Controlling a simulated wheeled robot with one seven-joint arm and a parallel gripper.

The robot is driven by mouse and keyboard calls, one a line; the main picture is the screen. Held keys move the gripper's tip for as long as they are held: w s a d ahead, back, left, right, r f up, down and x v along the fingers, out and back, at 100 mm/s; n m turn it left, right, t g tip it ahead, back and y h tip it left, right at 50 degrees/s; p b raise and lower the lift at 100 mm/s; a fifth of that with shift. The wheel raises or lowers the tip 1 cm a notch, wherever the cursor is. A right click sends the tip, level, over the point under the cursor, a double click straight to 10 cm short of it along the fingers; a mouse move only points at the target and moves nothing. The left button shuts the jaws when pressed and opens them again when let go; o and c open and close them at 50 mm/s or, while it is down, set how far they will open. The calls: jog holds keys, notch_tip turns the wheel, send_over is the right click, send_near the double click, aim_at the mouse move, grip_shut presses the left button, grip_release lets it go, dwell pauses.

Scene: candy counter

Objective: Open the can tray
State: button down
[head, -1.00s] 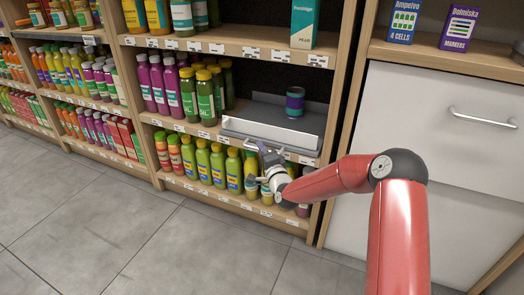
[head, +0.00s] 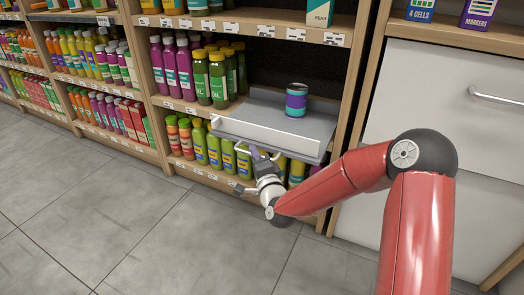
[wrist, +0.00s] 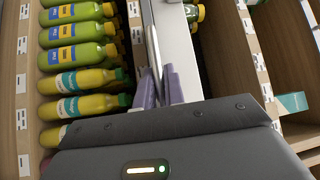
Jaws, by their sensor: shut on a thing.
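The can tray (head: 262,128) has a white front panel and a grey floor, and it juts out past the front edge of its shelf. A dark blue can with a teal band (head: 296,101) stands upright in it, toward the right. My gripper (head: 262,156) is at the lower front of the tray, shut on its thin front handle. In the wrist view, the purple fingers (wrist: 161,88) close around the bar next to the white panel (wrist: 178,45). The exact contact is partly hidden in the head view.
Green bottles (head: 218,78) and purple bottles (head: 175,65) stand left of the tray. Yellow-green bottles (head: 214,150) fill the shelf below, close to my gripper. White drawers (head: 440,105) are at the right. The grey floor (head: 150,230) in front is clear.

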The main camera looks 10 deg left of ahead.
jog(key=shift+s+a+f, duration=0.1)
jog(key=shift+s+a, duration=0.15)
jog(key=shift+s, duration=0.65)
jog(key=c, duration=1.5)
grip_release()
jog(key=v, duration=0.7)
jog(key=shift+s+d, duration=0.15)
jog(key=shift+s, duration=0.2)
